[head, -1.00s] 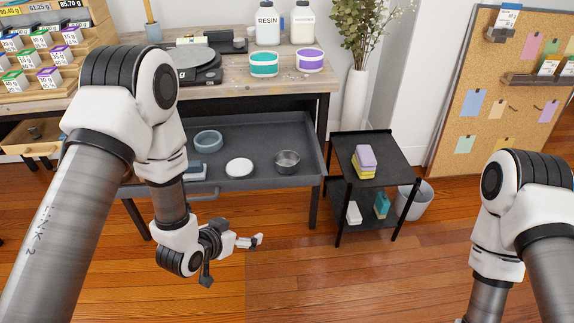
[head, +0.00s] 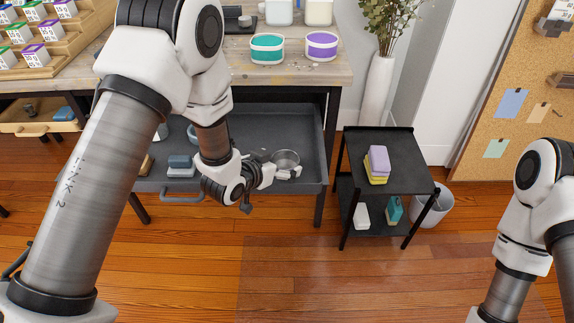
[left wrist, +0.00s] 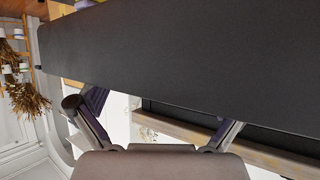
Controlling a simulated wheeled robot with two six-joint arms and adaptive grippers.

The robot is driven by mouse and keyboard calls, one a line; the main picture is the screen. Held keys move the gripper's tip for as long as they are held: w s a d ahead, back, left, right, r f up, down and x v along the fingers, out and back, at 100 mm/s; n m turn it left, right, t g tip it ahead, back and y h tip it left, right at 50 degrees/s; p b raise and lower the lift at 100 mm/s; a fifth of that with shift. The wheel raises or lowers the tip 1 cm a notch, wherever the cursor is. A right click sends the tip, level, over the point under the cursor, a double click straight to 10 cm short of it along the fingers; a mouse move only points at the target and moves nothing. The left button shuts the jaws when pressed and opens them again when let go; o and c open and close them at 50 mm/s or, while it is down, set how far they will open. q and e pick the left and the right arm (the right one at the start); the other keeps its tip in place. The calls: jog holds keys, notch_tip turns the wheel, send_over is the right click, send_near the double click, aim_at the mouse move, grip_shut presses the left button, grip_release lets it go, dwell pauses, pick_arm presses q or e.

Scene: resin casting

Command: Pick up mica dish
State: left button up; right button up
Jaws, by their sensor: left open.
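A small round metal dish (head: 286,157), which I take for the mica dish, stands in the right part of the open grey drawer (head: 262,121) under the workbench. My left gripper (head: 290,173) is open at the near side of the dish and overlaps its lower edge in the head view. I cannot tell whether it touches the dish. In the left wrist view the two fingers (left wrist: 155,125) are spread with nothing visibly held between them; the dish does not show there. My right arm shows at the right edge, its gripper out of frame.
Blue-grey blocks (head: 181,165) lie in the drawer's left part. A black side cart (head: 410,178) with stacked sponges (head: 377,165) stands to the right, beside a bin (head: 432,208). Teal (head: 267,49) and purple (head: 321,46) tubs stand on the workbench. A dark surface fills much of the left wrist view.

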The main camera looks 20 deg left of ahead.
aim_at(292, 158)
pick_arm(q)
jog(key=x, duration=0.3)
jog(key=shift+w+f, duration=0.1)
jog(key=shift+f, duration=0.1)
jog(key=c, duration=1)
jog(key=shift+r, duration=0.1)
